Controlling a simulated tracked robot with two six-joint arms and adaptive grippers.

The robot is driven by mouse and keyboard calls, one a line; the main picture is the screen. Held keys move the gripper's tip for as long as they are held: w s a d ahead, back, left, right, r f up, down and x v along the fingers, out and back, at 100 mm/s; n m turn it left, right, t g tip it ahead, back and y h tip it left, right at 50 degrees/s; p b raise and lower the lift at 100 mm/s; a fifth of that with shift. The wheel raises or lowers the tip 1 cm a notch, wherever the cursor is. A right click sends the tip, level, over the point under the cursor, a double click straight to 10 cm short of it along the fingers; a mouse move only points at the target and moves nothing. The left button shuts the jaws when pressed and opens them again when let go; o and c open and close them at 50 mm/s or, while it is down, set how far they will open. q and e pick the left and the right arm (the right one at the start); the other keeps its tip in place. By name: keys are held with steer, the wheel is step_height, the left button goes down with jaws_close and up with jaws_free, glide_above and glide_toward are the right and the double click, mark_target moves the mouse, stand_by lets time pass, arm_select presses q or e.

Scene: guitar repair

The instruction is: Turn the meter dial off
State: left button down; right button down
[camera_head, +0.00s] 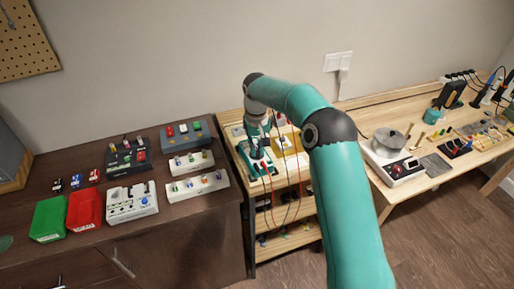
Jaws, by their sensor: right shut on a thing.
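The meter (262,171) is a small teal and dark device on the top of the wooden shelf unit. Red and black leads hang from it over the front of the shelf. My right gripper (256,148) points down onto the meter from above. It is shut on the meter's dial, which is mostly hidden by the fingers. Which position the dial points to is too small to tell. My left gripper is not in view.
A yellow item (286,142) stands right beside the meter. On the dark cabinet at left are a green bin (48,219), a red bin (85,209) and several small devices. A pot (390,140) and tools stand on the right bench.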

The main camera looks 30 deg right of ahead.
steer(key=c, duration=1.2)
jaws_free()
steer(key=shift+o, duration=0.2)
steer(key=shift+r, duration=0.1)
step_height(320, 180, up, 12)
